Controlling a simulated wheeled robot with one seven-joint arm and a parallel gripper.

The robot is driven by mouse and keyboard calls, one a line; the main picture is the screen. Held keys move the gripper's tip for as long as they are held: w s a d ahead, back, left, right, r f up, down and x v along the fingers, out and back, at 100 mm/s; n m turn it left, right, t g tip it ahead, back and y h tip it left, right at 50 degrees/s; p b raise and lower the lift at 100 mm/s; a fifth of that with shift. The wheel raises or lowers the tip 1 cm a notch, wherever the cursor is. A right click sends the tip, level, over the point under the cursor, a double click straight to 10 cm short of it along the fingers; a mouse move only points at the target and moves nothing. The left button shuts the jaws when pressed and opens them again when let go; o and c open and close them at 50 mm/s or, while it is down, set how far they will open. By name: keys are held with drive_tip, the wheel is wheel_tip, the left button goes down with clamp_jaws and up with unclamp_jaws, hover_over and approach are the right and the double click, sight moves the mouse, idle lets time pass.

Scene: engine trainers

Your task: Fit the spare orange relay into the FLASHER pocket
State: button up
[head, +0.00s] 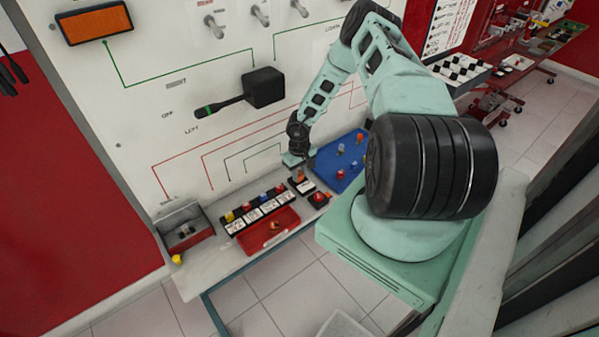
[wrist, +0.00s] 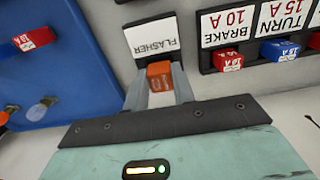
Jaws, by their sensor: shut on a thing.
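My gripper (wrist: 160,88) is shut on an orange relay (wrist: 160,70), which sits between its two fingers in the wrist view. The relay is at the near edge of the white FLASHER label (wrist: 153,38) on its dark holder. The fingers hide the pocket, so I cannot tell whether the relay is seated in it or just above. In the head view my gripper (head: 294,163) points down beside the wall panel, and the orange relay (head: 299,175) shows small at the back of the FLASHER holder (head: 303,186).
A row of labelled fuses (head: 258,208) stands left of the holder in the head view, behind a red tray (head: 286,241). A blue tray (head: 326,172) with several loose pieces lies to the right. A grey box (head: 205,233) is at far left.

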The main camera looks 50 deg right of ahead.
drive_tip(key=shift+f, duration=0.45)
idle(0.5)
drive_tip(key=o, duration=1.5)
drive_tip(key=shift+r, duration=0.1)
drive_tip(key=shift+r+p, duration=3.35)
drive_tip(key=shift+r, duration=0.6)
